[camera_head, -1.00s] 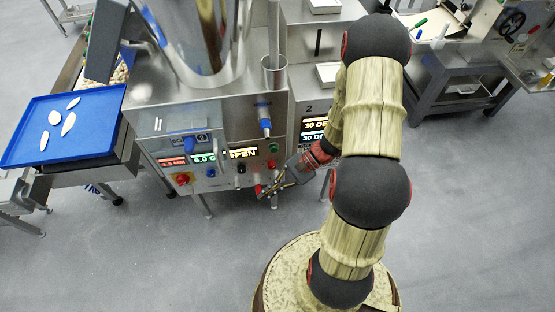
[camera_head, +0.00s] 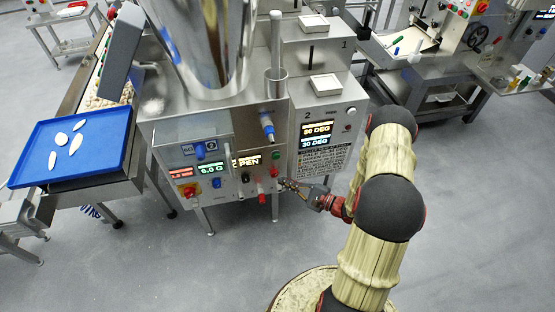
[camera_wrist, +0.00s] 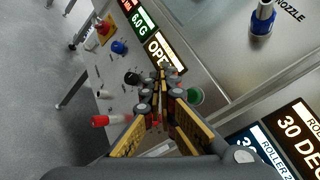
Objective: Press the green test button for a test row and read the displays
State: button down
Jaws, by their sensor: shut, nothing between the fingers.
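The green button (camera_head: 271,161) is on the right part of the machine's steel front panel; it also shows in the wrist view (camera_wrist: 194,96), right of my fingers and partly behind them. My gripper (camera_head: 284,184) is shut and empty, below and right of the green button in the head view. I cannot tell whether its tips (camera_wrist: 168,76) touch the panel. The red display (camera_head: 181,173) is too small to read fully. Two roller displays (camera_head: 317,130) each read 30 DEG.
Close around the green button are a red button (camera_head: 274,172), a black knob (camera_wrist: 132,78) and a protruding red knob (camera_wrist: 100,121). A red stop button (camera_head: 189,190) and a blue knob (camera_wrist: 119,47) sit further left. Open floor lies below.

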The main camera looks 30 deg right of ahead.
aim_at(276, 157)
jog(key=w+d+b, duration=0.1)
jog(key=w+d, duration=0.1)
jog(key=w, duration=0.6)
jog(key=shift+w+d+b, duration=0.25)
jog(key=shift+w+b, duration=0.05)
jog(key=shift+b, duration=0.05)
dwell(1.5)
jog(key=shift+w+d, duration=0.1)
jog(key=shift+w, duration=0.25)
jog(key=shift+w+d+b, duration=0.15)
jog(key=shift+w+b, duration=0.25)
jog(key=shift+b, duration=0.05)
dwell(0.8)
jog(key=shift+s+a, duration=0.25)
jog(key=shift+s, duration=0.55)
jog(key=shift+s, duration=0.1)
